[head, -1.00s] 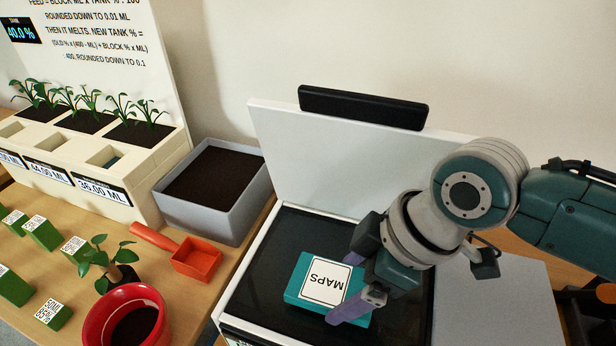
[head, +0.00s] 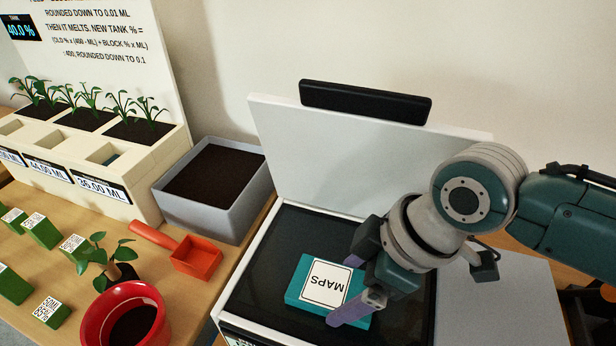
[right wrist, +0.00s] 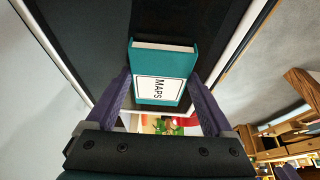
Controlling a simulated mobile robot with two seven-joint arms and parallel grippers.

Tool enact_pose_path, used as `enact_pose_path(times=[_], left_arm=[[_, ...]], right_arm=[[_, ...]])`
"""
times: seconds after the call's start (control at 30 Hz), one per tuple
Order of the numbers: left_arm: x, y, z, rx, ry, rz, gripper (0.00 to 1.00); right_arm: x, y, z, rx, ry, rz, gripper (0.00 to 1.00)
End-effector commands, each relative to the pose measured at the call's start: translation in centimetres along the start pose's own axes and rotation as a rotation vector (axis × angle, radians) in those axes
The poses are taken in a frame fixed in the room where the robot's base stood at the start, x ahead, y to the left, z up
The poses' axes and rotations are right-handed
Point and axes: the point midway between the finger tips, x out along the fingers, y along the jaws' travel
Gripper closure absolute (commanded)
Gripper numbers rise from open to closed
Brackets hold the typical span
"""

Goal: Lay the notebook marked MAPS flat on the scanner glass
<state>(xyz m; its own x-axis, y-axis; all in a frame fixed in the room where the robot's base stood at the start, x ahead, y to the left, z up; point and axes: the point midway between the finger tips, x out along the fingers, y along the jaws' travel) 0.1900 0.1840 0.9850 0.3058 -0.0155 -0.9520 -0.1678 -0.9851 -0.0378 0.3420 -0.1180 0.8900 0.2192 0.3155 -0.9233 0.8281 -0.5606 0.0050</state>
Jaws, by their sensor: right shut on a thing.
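The teal notebook (head: 300,291) with a white MAPS label is over the dark scanner glass (head: 268,313), cover up. Its label reads upside down in the head view. My right gripper (head: 348,290) is shut on the notebook, with a purple finger on either side of it. In the right wrist view the notebook (right wrist: 182,62) sits between the two fingers, its page edges showing. I cannot tell whether it touches the glass. The white scanner lid (head: 330,155) stands open behind. My left gripper is not in view.
Left of the scanner, the table holds a grey soil bin (head: 222,215), an orange scoop (head: 195,258), a red pot (head: 97,312), a seedling (head: 112,265) and several green blocks (head: 40,232). A cream planter (head: 145,180) stands behind. The glass left of the notebook is clear.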

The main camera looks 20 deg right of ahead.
Motion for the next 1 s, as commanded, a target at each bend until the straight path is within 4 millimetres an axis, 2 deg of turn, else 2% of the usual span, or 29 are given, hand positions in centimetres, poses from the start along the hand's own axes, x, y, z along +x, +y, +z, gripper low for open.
enact_pose_path(times=[0.07, 0.1, 0.2, 0.43, 0.53, 0.9, 1.0], left_arm=[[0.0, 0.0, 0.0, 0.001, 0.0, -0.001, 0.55], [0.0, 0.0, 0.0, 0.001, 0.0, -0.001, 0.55], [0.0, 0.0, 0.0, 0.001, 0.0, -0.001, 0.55], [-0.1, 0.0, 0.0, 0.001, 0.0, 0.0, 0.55], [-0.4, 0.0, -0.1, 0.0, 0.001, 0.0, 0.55], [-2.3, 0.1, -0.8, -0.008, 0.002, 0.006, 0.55], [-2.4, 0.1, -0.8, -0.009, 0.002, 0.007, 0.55]], right_arm=[[0.0, 0.0, 0.0, 0.0, 0.001, 0.0, 0.71], [0.0, 0.0, 0.0, 0.0, 0.001, 0.0, 0.1], [0.0, 0.0, 0.0, 0.0, 0.001, 0.0, 0.0], [-0.1, 0.0, 0.0, 0.0, 0.0, 0.0, 0.0], [-0.8, 0.0, 0.0, -0.001, 0.0, 0.001, 0.0], [-7.7, 0.0, -0.1, -0.003, 0.0, 0.001, 0.0], [-9.0, 0.1, 0.0, -0.001, 0.0, 0.002, 0.0]])
